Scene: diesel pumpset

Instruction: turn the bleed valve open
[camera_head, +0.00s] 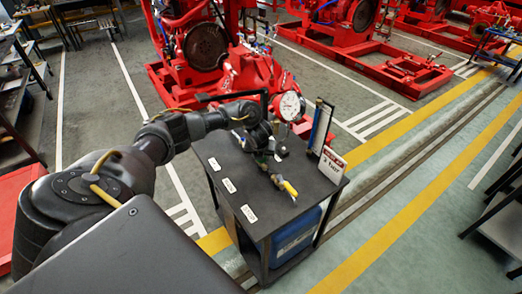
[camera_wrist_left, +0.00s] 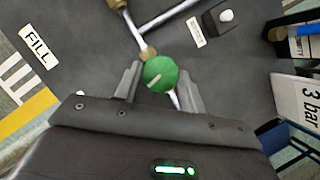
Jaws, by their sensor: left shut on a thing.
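The bleed valve has a round green knob (camera_wrist_left: 160,73) with a white line across it, slanting up to the right. In the left wrist view it sits at the end of a metal pipe with a brass fitting (camera_wrist_left: 148,53). My left gripper (camera_wrist_left: 160,88) has one finger on each side of the knob and is shut on it. In the head view my left gripper (camera_head: 262,148) is over the dark bench top, beside the pressure gauge, and the knob is mostly hidden there. My right gripper is not in view.
The dark bench (camera_head: 225,155) carries a round white gauge (camera_head: 289,107), a yellow-handled part (camera_head: 290,188), an upright blue-tube panel (camera_head: 318,128) and a "3 bar" sign (camera_head: 331,164). A "FILL" label (camera_wrist_left: 38,47) lies flat on it. Red pumpsets (camera_head: 205,50) stand behind.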

